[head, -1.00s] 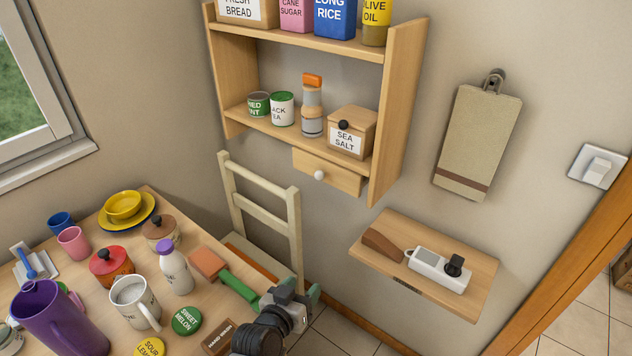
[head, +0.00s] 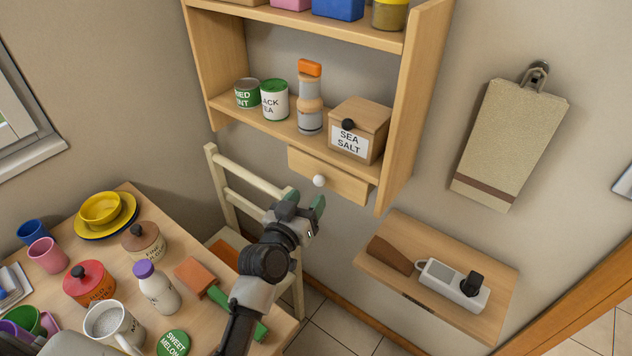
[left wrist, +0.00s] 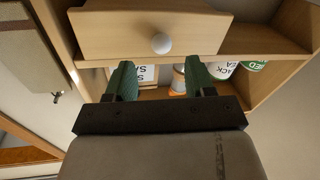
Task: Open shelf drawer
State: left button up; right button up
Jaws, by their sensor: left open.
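The shelf drawer (head: 335,180) is a small wooden drawer with a round white knob (head: 319,181), hung under the lower board of the wall shelf (head: 399,140). It looks shut. My left gripper (head: 304,203) is open and empty, just below and in front of the drawer, apart from the knob. In the left wrist view, the drawer front (left wrist: 120,33) and its knob (left wrist: 161,43) are ahead of the two green fingers (left wrist: 160,82), with the knob between them sideways. My right gripper is in neither view.
The shelf holds two cans, a bottle (head: 310,105) and a sea salt box (head: 358,130). A chair (head: 222,190) stands behind my left arm. A small wall board (head: 400,235) is at the right. The table (head: 190,250) is crowded.

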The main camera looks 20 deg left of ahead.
pick_arm(q)
jog(key=w, duration=0.5)
jog(key=shift+w+d+f, duration=0.1)
jog(key=shift+w+d, duration=0.1)
jog(key=shift+d, duration=0.15)
jog(key=shift+c, duration=1.1)
grip_shut()
jog(key=s+a+p, duration=0.3)
jog(key=s+a, duration=0.1)
jog(key=s, duration=0.6)
jog(key=shift+s, duration=0.4)
jog(key=shift+o, duration=1.1)
grip_release()
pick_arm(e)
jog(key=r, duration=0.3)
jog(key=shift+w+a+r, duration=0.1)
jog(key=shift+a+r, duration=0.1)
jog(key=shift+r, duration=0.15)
